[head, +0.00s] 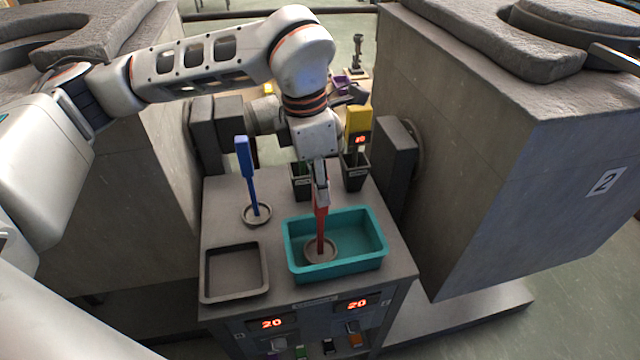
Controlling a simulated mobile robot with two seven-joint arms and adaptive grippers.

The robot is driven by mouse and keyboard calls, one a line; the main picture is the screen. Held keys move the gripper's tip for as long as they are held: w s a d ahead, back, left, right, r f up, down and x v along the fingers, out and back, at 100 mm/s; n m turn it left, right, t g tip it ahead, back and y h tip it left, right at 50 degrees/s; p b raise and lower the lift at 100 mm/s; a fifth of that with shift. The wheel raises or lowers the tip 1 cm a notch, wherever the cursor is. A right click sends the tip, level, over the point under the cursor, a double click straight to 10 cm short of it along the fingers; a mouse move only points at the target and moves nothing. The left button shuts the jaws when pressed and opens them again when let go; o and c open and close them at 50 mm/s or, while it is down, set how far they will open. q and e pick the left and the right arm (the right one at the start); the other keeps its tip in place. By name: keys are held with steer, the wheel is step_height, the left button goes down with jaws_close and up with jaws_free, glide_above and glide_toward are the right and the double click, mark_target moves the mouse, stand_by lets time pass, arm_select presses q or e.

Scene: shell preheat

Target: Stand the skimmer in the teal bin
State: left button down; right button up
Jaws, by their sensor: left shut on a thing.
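A skimmer with a red handle (320,227) and a round grey dish-like end (320,250) is upright inside the teal bin (345,270), toward its left half. My left gripper (320,186) reaches down from above and is shut on the upper part of the red handle. The dish end is low in the bin; I cannot tell whether it touches the floor. The gripper hides the top of the handle. My right gripper is not in view.
A similar blue-handled tool (246,170) stands upright behind and left of the bin. An empty dark tray (236,272) lies at the front left. Large grey stone blocks (500,140) flank the cart.

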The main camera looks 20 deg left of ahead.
arm_select(q)
steer(key=shift+f, duration=0.15)
steer(key=c, duration=1.8)
jaws_free()
steer(key=shift+c, duration=0.2)
step_height(320, 180, up, 12)
steer(key=a, duration=0.1)
steer(key=shift+s+b, duration=0.3)
steer(key=shift+s, duration=0.15)
